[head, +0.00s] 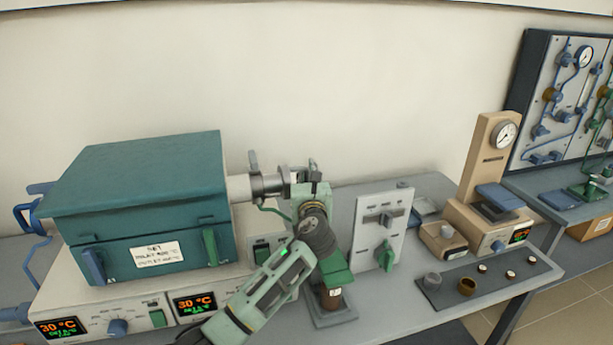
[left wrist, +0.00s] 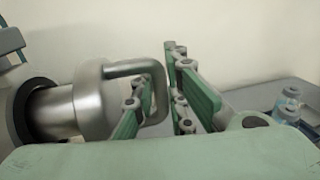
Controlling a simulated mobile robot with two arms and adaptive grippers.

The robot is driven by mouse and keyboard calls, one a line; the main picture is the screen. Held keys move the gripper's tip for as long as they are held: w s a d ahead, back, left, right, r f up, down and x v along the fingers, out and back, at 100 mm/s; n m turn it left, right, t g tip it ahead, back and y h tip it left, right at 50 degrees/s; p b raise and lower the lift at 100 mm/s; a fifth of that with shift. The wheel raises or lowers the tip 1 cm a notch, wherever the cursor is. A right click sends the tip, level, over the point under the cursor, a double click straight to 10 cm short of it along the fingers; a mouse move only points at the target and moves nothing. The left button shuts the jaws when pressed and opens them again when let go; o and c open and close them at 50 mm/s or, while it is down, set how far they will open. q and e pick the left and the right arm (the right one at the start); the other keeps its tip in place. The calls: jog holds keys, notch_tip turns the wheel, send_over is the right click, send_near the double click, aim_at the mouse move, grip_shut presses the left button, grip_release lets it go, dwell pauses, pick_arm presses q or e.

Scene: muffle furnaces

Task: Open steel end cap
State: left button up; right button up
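The steel end cap (left wrist: 95,100) sits on the end of the furnace tube in the left wrist view, its bent bar handle (left wrist: 140,67) reaching toward my left gripper (left wrist: 168,100). The green finger pads are apart, with the handle's outer bar between them, nearer the left pad. I cannot tell whether the pad touches it. In the head view the end cap (head: 270,186) is at the right end of the tube, and my left gripper (head: 305,178) is right at it, partly hiding the handle. My right gripper is not in view.
The teal furnace (head: 140,190) stands on a white control base at left. A grey valve panel (head: 378,232) stands right of my left arm. A beige press (head: 490,185) and a dark mat (head: 445,290) with small cups are farther right on the bench.

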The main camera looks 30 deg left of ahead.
pick_arm(q)
grip_shut()
jog(key=shift+w, duration=0.1)
jog(key=w+d, duration=0.3)
jog(key=shift+w+f, duration=0.15)
jog(key=shift+w, duration=0.1)
jog(key=shift+o, duration=0.9)
grip_release()
jog(key=shift+o, duration=0.7)
jog(key=shift+d, duration=0.15)
